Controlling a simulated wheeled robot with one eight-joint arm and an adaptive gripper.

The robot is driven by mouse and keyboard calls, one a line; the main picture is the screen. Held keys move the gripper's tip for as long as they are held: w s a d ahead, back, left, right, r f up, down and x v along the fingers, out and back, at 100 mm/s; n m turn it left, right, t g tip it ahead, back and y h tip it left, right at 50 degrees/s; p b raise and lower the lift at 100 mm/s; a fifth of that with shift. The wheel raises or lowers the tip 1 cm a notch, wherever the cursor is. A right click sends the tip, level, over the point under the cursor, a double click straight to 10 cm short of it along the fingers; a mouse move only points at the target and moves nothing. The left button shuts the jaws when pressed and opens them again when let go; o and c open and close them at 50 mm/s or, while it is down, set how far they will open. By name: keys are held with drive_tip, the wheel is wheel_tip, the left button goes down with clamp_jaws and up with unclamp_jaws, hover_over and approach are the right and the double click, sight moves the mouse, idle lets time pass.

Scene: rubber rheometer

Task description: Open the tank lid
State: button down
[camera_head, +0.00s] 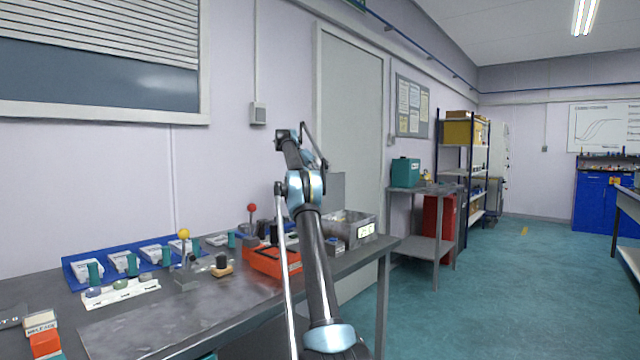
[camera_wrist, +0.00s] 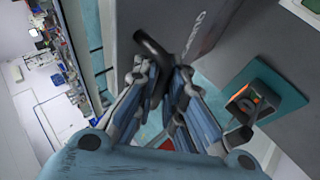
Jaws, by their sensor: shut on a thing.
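In the wrist view, my gripper (camera_wrist: 163,72) is shut on a black bar-like handle (camera_wrist: 150,43), which passes between the fingers. In the head view, a metal tank-like box (camera_head: 350,224) with a white label stands at the right end of the bench. A grey upright panel (camera_head: 336,187) rises behind it, partly hidden by my arm. My gripper cannot be made out there. I cannot tell the lid's exact angle.
The dark bench (camera_head: 165,325) has bare room at the front. A blue tray (camera_head: 72,272) with several boxes, a yellow-knobbed lever (camera_head: 184,236) and a red-orange case (camera_head: 268,262) stand left of my arm. A teal pad (camera_wrist: 290,97) with a black-orange device shows in the wrist view.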

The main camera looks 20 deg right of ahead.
drive_tip(key=shift+s+a+r, duration=0.1)
drive_tip(key=shift+a+r, duration=0.2)
drive_tip(key=shift+a, duration=0.1)
drive_tip(key=c, duration=1.7)
unclamp_jaws()
drive_tip(key=shift+s, duration=0.1)
